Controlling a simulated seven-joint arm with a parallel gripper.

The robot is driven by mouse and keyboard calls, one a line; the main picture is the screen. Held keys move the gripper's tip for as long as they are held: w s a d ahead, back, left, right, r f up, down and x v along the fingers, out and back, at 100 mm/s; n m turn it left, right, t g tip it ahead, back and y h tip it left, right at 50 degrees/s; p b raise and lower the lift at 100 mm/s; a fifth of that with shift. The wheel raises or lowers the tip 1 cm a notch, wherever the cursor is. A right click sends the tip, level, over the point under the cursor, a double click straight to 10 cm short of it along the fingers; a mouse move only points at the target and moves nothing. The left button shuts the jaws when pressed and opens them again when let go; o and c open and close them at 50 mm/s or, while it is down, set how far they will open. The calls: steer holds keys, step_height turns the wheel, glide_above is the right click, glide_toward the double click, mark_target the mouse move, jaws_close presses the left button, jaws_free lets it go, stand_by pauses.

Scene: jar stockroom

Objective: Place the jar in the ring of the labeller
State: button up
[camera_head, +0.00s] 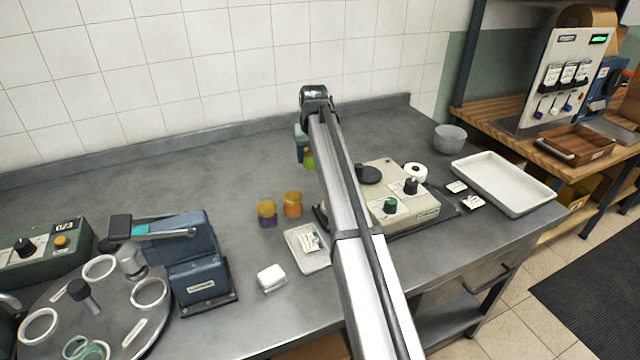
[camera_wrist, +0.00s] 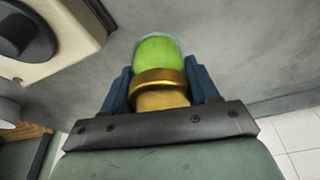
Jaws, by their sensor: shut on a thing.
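The jar (camera_wrist: 158,55) has bright green contents and a gold lid band. My gripper (camera_wrist: 160,88) is shut on it, with a blue finger on each side of the lid. In the head view the green jar (camera_head: 308,160) shows as a small patch behind my arm, which hides much of it. A beige machine (camera_head: 425,207) with a white roll, knobs and a black round part (camera_head: 369,174) stands right of the jar; it looks like the labeller. My gripper is left of and behind it. I cannot make out the ring clearly.
Two orange-lidded jars (camera_head: 266,213) (camera_head: 292,204) stand left of my arm, near a small tray (camera_head: 302,252) and a white block (camera_head: 271,278). A blue lever device (camera_head: 200,265) and a round turntable (camera_head: 60,325) are at left. A white tray (camera_head: 503,184) lies at right.

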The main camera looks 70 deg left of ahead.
steer(key=w+d+r+n, duration=0.2)
steer(key=w+d+r, duration=0.3)
steer(key=d, duration=0.4)
steer(key=s+d+f+n+g+h, duration=0.1)
steer(key=s+d+n+g, duration=0.25)
steer(key=n, duration=0.75)
steer(key=shift+s+d+f, duration=0.1)
steer(key=shift+d+f, duration=0.05)
steer(key=shift+f, duration=1.45)
steer(key=shift+s+d+f, duration=0.1)
steer(key=shift+f, duration=1.5)
steer(key=shift+d+f, duration=0.15)
steer(key=shift+f, duration=1.45)
steer(key=shift+f, duration=0.1)
steer(key=o, duration=1.2)
